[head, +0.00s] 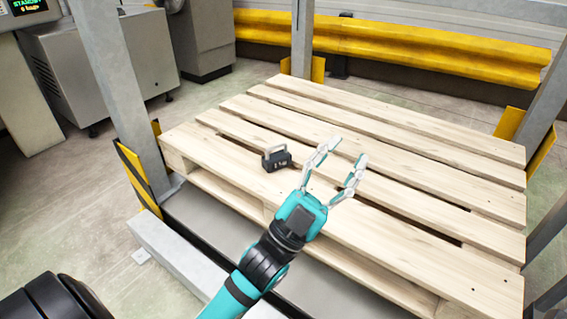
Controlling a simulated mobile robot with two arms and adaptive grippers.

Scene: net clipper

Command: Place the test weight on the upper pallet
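The test weight (277,159) is a small dark block with a handle on top and a pale label. It stands upright on the front left part of the wooden pallet (400,170). My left gripper (350,150) is above the pallet, just right of the weight. Its two fingers are spread apart with nothing between them. It is not touching the weight, as far as I can see. My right gripper is not in the view.
Grey rack posts (120,90) with yellow-black guards stand around the pallet. A yellow rail (400,38) runs behind it. A grey machine (95,65) stands at the back left. Most of the pallet top is bare, with gaps between slats.

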